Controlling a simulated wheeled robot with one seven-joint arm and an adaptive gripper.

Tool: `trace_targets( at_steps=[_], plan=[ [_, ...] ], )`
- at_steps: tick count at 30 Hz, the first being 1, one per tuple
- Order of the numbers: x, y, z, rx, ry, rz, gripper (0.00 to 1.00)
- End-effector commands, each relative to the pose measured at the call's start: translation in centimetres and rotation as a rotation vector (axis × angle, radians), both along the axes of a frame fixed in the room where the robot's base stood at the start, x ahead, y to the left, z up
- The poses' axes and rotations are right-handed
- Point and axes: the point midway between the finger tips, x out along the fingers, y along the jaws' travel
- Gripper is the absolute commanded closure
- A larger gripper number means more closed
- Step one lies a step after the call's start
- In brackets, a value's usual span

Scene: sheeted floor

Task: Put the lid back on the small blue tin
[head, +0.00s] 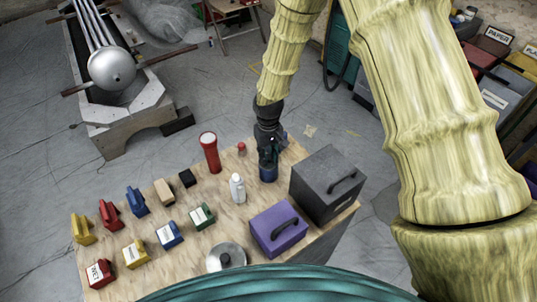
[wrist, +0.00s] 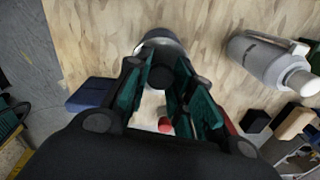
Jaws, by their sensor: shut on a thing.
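My gripper (head: 268,158) points down at the far side of the wooden table. In the wrist view its fingers (wrist: 162,82) are shut around a dark round knob, with the pale grey rim of a lid (wrist: 158,36) just beyond it. The small blue tin (head: 268,174) stands upright on the table directly beneath the fingers in the head view. The fingers hide its top and most of the lid. I cannot tell whether the lid rests on the tin or is slightly above it.
A white bottle (head: 237,188) stands left of the tin, with a red flashlight (head: 209,153) and small red object (head: 241,149) behind. A dark grey box (head: 327,185) is close on the right. A purple box (head: 278,230) and a larger silver lid (head: 226,257) lie nearer.

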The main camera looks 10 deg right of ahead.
Motion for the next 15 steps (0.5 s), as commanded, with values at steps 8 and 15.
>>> trace_targets(
  at_steps=[8, 15],
  plan=[
    [-0.01, 0.0, -0.01, 0.0, 0.0, 0.0, 0.57],
    [-0.01, 0.0, -0.01, 0.0, 0.0, 0.0, 0.52]
  ],
)
